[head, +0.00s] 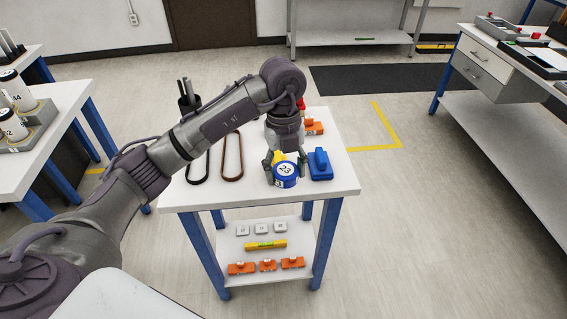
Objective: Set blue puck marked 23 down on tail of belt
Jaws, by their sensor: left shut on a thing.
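The blue puck marked 23 (287,178) has a white face with its number and shows at the front right part of a small white table (330,194). My left gripper (282,162) reaches down from above, shut on the puck. Whether the puck touches the table top is hard to tell. My right gripper is out of view. No conveyor can be made out here; a black belt loop (198,166) and a brown belt loop (232,150) lie flat on the table, left of the gripper.
A blue block-like item (320,165) stands just right of the puck. Orange parts (314,127) and a dark cup of tools (187,96) are farther back. The lower shelf (270,228) holds small parts. Numbered white cylinders (12,124) stand on the left bench. Floor is open to the right.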

